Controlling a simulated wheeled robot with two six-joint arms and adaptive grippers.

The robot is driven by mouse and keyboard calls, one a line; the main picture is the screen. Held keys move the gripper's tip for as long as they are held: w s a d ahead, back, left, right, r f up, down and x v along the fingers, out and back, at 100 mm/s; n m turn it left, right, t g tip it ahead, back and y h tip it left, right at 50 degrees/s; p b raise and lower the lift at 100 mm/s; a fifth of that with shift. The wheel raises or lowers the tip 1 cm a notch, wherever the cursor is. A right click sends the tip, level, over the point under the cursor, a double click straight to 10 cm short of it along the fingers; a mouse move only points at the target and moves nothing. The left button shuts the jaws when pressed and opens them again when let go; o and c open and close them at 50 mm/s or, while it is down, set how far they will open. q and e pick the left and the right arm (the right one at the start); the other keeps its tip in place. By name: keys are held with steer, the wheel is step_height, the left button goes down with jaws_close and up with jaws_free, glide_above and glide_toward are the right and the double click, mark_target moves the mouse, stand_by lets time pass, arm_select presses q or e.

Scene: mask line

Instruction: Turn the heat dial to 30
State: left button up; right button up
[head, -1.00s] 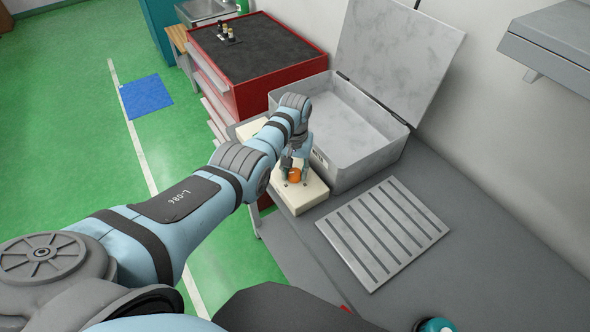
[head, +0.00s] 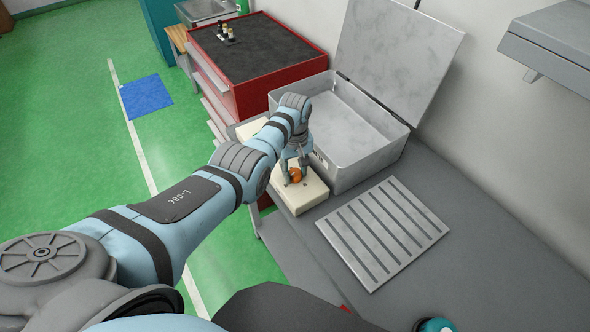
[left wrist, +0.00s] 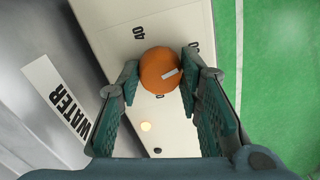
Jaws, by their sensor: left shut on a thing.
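The orange heat dial (head: 296,175) sits on a cream control box (head: 306,194) beside the metal tank. In the left wrist view the round dial (left wrist: 160,70) has a short white mark pointing right and slightly up. A "40" is printed up-left of the dial; a smaller marking up-right and another below are hard to read. My left gripper (head: 294,172) is shut on the dial, with one finger on each side; in the left wrist view the fingers (left wrist: 160,78) flank it. My right gripper is not in view.
The open metal tank (head: 368,165), marked "WATER", stands close beside the control box. A slotted grey plate (head: 385,235) lies on the grey bench. A red cabinet (head: 270,75) stands behind.

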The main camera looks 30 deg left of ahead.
mark_target(295, 172)
arm_select(q)
steer(key=shift+w, duration=0.1)
steer(key=o, duration=1.2)
steer(key=shift+c, duration=0.2)
step_height(295, 172, up, 12)
